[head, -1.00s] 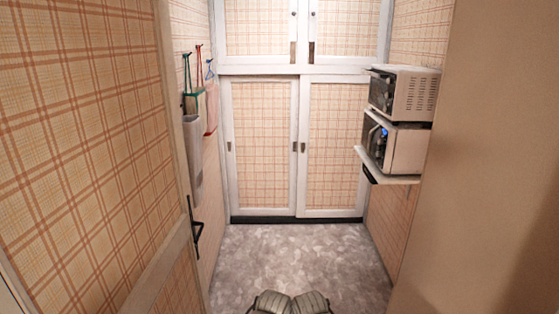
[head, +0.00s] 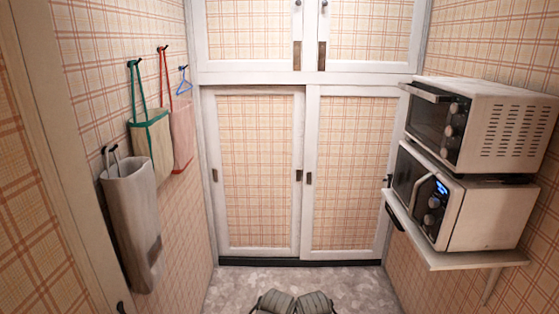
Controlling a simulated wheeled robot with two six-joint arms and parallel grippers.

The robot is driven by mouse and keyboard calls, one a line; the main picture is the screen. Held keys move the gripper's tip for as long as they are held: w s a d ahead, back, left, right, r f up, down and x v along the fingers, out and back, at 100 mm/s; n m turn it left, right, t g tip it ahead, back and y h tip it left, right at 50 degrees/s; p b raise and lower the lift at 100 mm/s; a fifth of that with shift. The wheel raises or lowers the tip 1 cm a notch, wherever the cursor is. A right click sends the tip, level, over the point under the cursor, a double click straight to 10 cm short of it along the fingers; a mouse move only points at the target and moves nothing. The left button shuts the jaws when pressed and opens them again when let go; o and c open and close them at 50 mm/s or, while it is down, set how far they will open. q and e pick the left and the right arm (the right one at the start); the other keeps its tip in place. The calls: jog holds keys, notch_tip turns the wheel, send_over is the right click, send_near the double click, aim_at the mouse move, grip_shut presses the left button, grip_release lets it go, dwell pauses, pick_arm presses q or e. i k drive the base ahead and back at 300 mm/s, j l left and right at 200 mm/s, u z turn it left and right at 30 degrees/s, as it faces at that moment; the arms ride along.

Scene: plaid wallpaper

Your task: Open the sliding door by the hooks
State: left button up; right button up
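The sliding door by the hooks is the left lower panel (head: 258,165) of the white-framed plaid cupboard on the far wall. It is closed, beside the right lower panel (head: 350,170). A small dark recessed pull (head: 215,174) shows on its left edge and another near the middle. The hooks (head: 132,63) are on the left wall and hold bags and a blue hanger. Two grey ribbed parts of my own body show at the bottom middle. No gripper fingers are visible in the head view.
A grey bag holder (head: 132,225) and cloth bags (head: 152,140) jut from the left wall. A shelf (head: 450,258) with two white ovens (head: 485,125) juts from the right wall. The grey patterned floor (head: 345,288) between is clear. A door edge is at far left.

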aim_at(254, 134)
jog(key=i, duration=3.3)
jog(key=i+u, duration=0.1)
jog(key=u, duration=0.15)
